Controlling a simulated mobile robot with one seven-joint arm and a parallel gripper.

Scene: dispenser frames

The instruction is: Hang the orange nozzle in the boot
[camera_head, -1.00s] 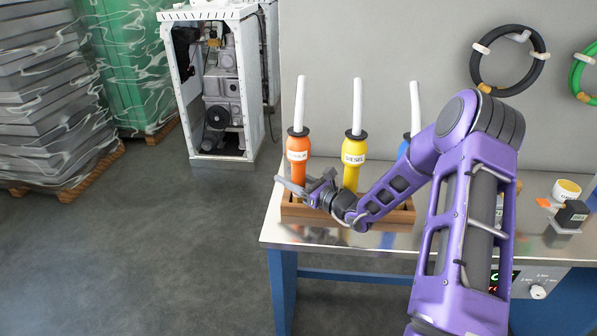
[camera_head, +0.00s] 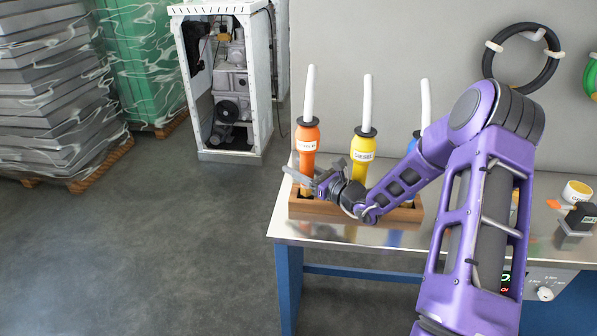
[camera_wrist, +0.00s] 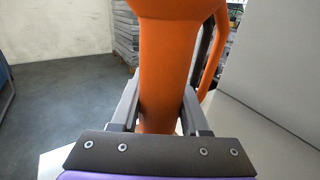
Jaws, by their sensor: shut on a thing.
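The orange nozzle (camera_head: 306,142) stands upright at the left end of a wooden rack (camera_head: 345,210) on the bench, with a black collar and a white spout pointing up. My gripper (camera_head: 312,178) is shut on its lower part, with one finger on each side. In the wrist view, the orange nozzle (camera_wrist: 165,60) fills the middle between the two grey fingers of my gripper (camera_wrist: 160,105). Its handle loop shows at the right there. The nozzle's lower end is hidden, so I cannot tell if it touches the rack. I cannot make out the boot.
A yellow nozzle (camera_head: 362,152) stands close to the right in the rack, with a blue one (camera_head: 413,143) beyond it, partly behind my arm. An open white cabinet (camera_head: 222,80) with machinery stands at the back left. The floor (camera_head: 170,240) left of the bench (camera_head: 300,235) is clear.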

